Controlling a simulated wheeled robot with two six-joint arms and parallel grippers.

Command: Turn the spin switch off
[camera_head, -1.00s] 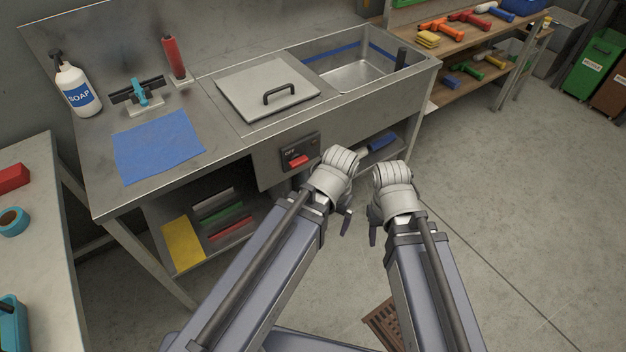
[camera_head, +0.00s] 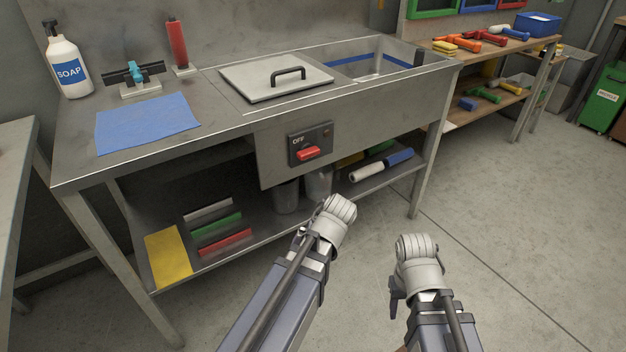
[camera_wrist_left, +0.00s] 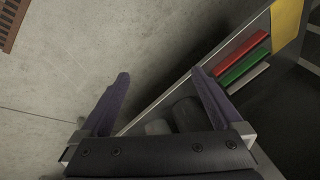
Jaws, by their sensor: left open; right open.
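The spin switch (camera_head: 308,153) is a red lever on a dark panel (camera_head: 325,146) on the front of the steel sink bench. The label OFF is at the panel's upper left, above the lever. I cannot tell whether the lever is set to off. My left gripper is below and in front of the panel, with its fingers hidden in the head view. The left wrist view shows its two purple fingers (camera_wrist_left: 160,84) apart and empty. My right gripper (camera_head: 396,292) is lower right, away from the bench, open, and partly hidden by its wrist.
The sink bench (camera_head: 225,129) carries a soap bottle (camera_head: 70,68), a blue cloth (camera_head: 148,122) and a lidded cover (camera_head: 276,78). Its lower shelf (camera_head: 178,275) holds colored blocks and containers beneath the panel. A side table (camera_head: 16,165) stands at left.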

